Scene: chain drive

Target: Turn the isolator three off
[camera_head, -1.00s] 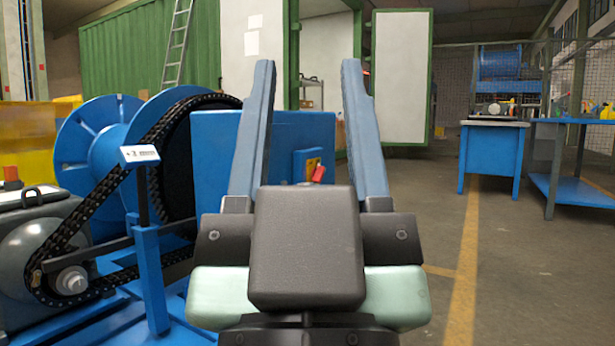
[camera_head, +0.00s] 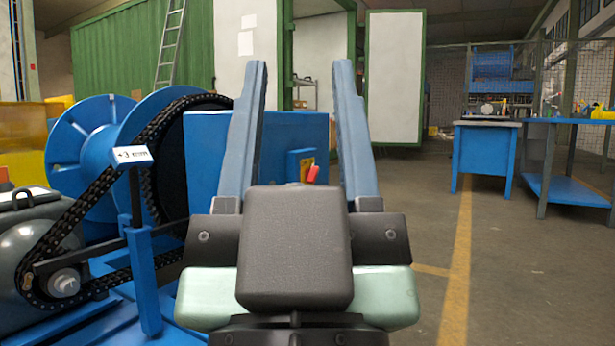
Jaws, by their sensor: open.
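My gripper (camera_head: 300,75) is in the middle of the head view, its two long blue-grey fingers spread wide apart with nothing between them. A red handle (camera_head: 312,174) on a small blue box with a yellow label (camera_head: 307,160) shows between the fingers, beyond my gripper. It looks like the isolator. The handle points up and slightly right. Its lower part is hidden behind my gripper's dark body. A white plate on a blue post (camera_head: 132,156) stands to the left and seems to carry a 3.
The chain drive (camera_head: 60,225), with its black chain and motor, fills the left side. A large blue housing (camera_head: 206,150) stands behind my left finger. A blue bench (camera_head: 485,155) is at the far right. The floor on the right is clear.

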